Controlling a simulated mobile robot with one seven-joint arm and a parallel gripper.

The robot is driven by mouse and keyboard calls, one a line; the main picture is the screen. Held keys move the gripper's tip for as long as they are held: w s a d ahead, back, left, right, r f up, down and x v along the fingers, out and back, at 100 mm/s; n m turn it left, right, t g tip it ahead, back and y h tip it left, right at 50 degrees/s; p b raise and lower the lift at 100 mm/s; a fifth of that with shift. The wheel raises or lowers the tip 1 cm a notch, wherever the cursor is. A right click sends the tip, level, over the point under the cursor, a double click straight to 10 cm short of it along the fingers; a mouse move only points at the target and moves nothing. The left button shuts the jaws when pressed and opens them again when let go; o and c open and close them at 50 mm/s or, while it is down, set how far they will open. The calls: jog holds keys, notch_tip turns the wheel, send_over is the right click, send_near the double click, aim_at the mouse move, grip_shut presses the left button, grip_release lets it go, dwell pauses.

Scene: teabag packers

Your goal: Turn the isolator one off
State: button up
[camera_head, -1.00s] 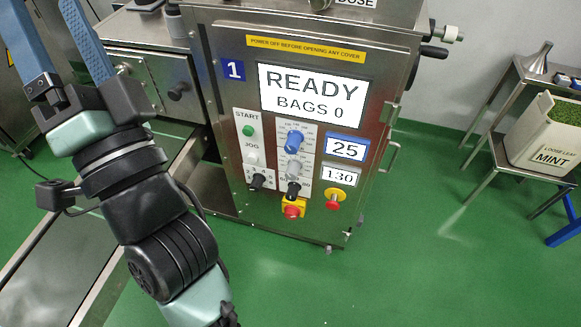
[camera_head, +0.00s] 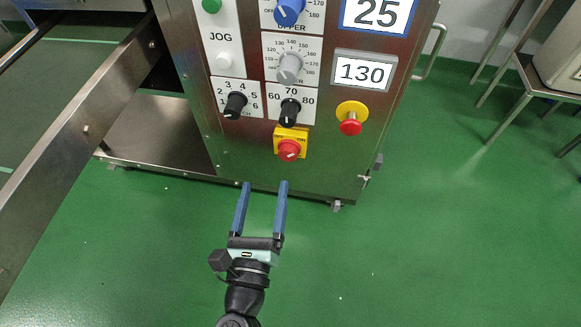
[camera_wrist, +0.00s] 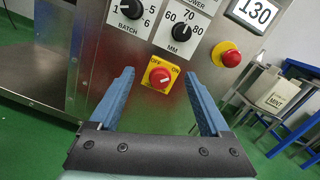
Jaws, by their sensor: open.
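The isolator is a red rotary knob (camera_head: 289,150) on a yellow square plate (camera_head: 291,133), low on the front of the steel machine (camera_head: 235,150). In the wrist view the red knob (camera_wrist: 160,77) shows between my fingers, with a pale mark pointing toward the upper right, by the ON lettering. My gripper (camera_head: 264,184) is open and empty, with two blue fingers. In the head view its tips are below the knob and apart from it. In the wrist view the fingers (camera_wrist: 162,78) flank the yellow plate.
Above the isolator are two black selector knobs (camera_head: 236,104) and (camera_head: 290,112). A red emergency stop button (camera_head: 350,124) on a yellow disc is to the right. A steel conveyor frame (camera_head: 85,130) stands at left. Green floor (camera_head: 430,240) lies open in front and at right.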

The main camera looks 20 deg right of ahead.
jog(key=m+g, duration=0.1)
send_near(287, 156)
jog(key=a+v, duration=0.1)
jog(key=v, duration=0.3)
jog(key=b, duration=0.1)
jog(key=shift+m+h, duration=0.3)
jog(key=shift+h, duration=0.1)
jog(key=b+x, duration=0.1)
jog(key=x, duration=0.3)
jog(key=b+x, duration=0.1)
jog(key=x, duration=0.4)
jog(key=b+x, duration=0.1)
jog(key=x, duration=0.3)
jog(key=shift+w+d+f, duration=0.2)
jog(key=shift+w+d, duration=0.05)
jog(key=shift+d, duration=0.1)
grip_shut()
